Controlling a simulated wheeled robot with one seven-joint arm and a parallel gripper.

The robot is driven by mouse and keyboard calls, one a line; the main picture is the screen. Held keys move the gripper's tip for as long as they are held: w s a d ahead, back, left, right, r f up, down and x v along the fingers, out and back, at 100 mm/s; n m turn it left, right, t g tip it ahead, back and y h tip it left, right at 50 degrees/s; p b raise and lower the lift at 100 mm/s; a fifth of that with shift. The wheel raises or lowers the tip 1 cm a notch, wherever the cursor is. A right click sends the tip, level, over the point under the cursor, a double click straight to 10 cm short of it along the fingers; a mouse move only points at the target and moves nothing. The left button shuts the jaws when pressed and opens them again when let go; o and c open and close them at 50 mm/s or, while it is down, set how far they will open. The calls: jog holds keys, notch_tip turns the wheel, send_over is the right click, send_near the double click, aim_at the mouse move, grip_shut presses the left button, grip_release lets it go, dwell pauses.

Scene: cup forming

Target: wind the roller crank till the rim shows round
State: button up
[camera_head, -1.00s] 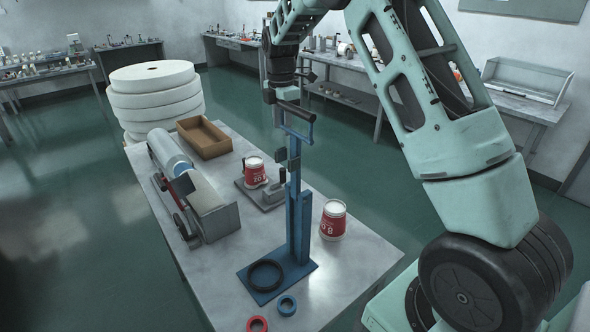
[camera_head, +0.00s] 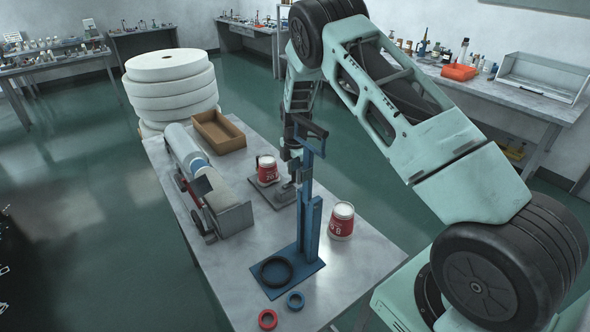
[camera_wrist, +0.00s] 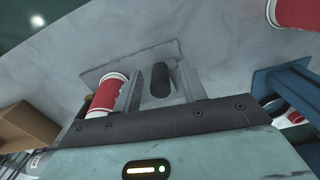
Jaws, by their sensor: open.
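A red and white cup (camera_head: 267,172) stands on the grey plate (camera_head: 283,199) of a small fixture in the middle of the table. It shows at the left in the wrist view (camera_wrist: 108,94). Its rim is too small to judge for roundness. A dark upright grip (camera_wrist: 160,80), which looks like the roller crank's handle, stands on the plate beside the cup. My gripper (camera_wrist: 160,88) is open, with one finger on each side of this grip; I see no clear contact. In the head view my gripper is low over the fixture, partly hidden by the blue stand.
The tall blue stand (camera_head: 311,225) rises close in front of my gripper. A second cup (camera_head: 341,220) stands right of it. A silver roll machine (camera_head: 210,190) and a brown tray (camera_head: 217,131) lie left and behind. Rings (camera_head: 296,300) lie at the near edge.

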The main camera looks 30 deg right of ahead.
jog(key=shift+f, duration=0.3)
grip_shut()
jog(key=shift+s+m, duration=0.1)
jog(key=shift+m, duration=0.2)
